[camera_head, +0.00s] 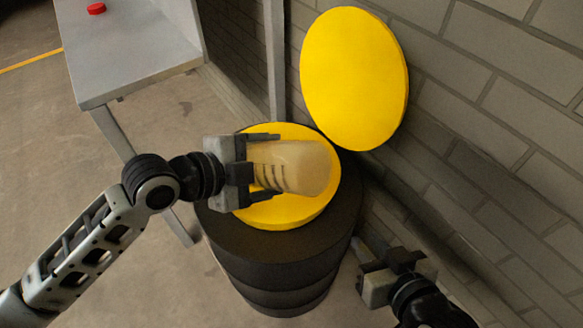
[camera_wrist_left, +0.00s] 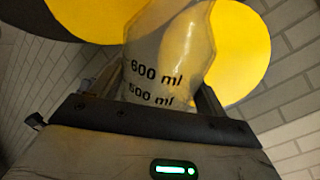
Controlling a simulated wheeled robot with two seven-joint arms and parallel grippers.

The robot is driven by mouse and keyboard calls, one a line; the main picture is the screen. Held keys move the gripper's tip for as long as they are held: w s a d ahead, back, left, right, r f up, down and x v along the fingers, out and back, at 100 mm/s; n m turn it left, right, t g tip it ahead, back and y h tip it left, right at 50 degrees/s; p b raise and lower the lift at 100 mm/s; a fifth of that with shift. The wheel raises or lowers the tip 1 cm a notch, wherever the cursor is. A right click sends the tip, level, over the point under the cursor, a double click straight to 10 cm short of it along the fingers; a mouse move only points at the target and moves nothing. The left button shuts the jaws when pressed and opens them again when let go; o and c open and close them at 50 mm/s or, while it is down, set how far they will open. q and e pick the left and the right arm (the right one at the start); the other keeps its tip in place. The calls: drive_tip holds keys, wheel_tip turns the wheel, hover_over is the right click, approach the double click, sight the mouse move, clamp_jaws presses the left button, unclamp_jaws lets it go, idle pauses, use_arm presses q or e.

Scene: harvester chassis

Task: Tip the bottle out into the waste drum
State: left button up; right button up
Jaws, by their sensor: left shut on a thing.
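My left gripper (camera_head: 262,160) is shut on a translucent, yellowish bottle (camera_head: 305,167) with dark markings. In the head view the bottle lies roughly sideways, its free end pointing right, over the yellow top of the black waste drum (camera_head: 280,255). In the left wrist view the bottle (camera_wrist_left: 170,60) rises from between the fingers, with "600 ml" printed on it. I cannot see its mouth clearly or any liquid leaving it. My right gripper (camera_head: 372,258) is low beside the drum's right side, apart from the bottle; its finger gap is unclear.
A yellow round disc (camera_head: 354,78) stands upright behind the drum, near the grey block wall (camera_head: 480,65). A grey table (camera_head: 130,50) with a red button-like object (camera_head: 96,8) is at the upper left. Open floor (camera_head: 60,150) lies left of the drum.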

use_arm(q)
drive_tip(key=d+m+g, duration=0.1)
drive_tip(key=m+g+h, duration=0.1)
drive_tip(key=s+d+m+g, duration=0.1)
drive_tip(key=m, duration=0.1)
drive_tip(key=shift+d+f, duration=0.3)
drive_tip(key=shift+f, duration=0.05)
drive_tip(key=shift+d+m+g+h, duration=0.3)
drive_tip(key=shift+d+m+g, duration=0.1)
drive_tip(key=shift+m+g, duration=0.4)
drive_tip(key=shift+d+r+m+g, duration=0.15)
drive_tip(key=shift+d+m+g, duration=0.1)
drive_tip(key=shift+m+g, duration=0.8)
drive_tip(key=shift+s+m+t, duration=0.1)
drive_tip(key=shift+m+t, duration=0.15)
